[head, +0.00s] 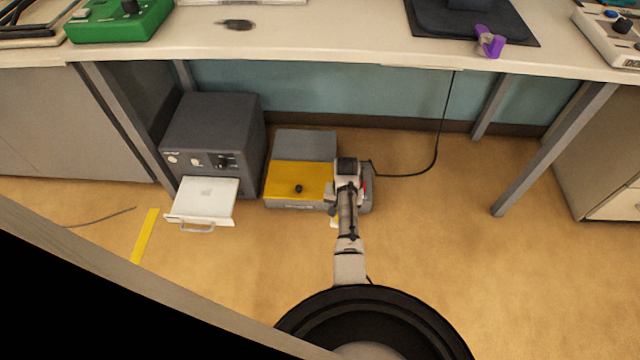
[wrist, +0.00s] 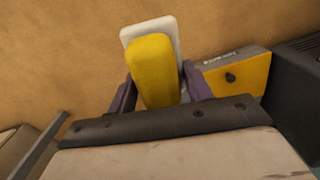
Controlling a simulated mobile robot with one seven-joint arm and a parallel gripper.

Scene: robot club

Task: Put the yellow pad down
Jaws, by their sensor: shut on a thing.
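The yellow pad (wrist: 153,72) is held between the two fingers of my gripper (wrist: 160,88) in the wrist view. A pale plate-like piece (wrist: 135,33) shows just beyond the pad's far end; I cannot tell whether it is joined to the pad or apart from it. In the head view my gripper (head: 345,185) is low over the floor, at the right end of a grey box with a yellow front (head: 290,180). I cannot tell whether the pad touches anything below.
A dark grey machine (head: 212,130) with a white open drawer (head: 205,197) stands left of the yellow-fronted box. The bench (head: 330,40) overhangs, with slanted legs (head: 555,150) at right. A black cable (head: 437,130) hangs down behind. Floor at right (head: 440,220) is clear.

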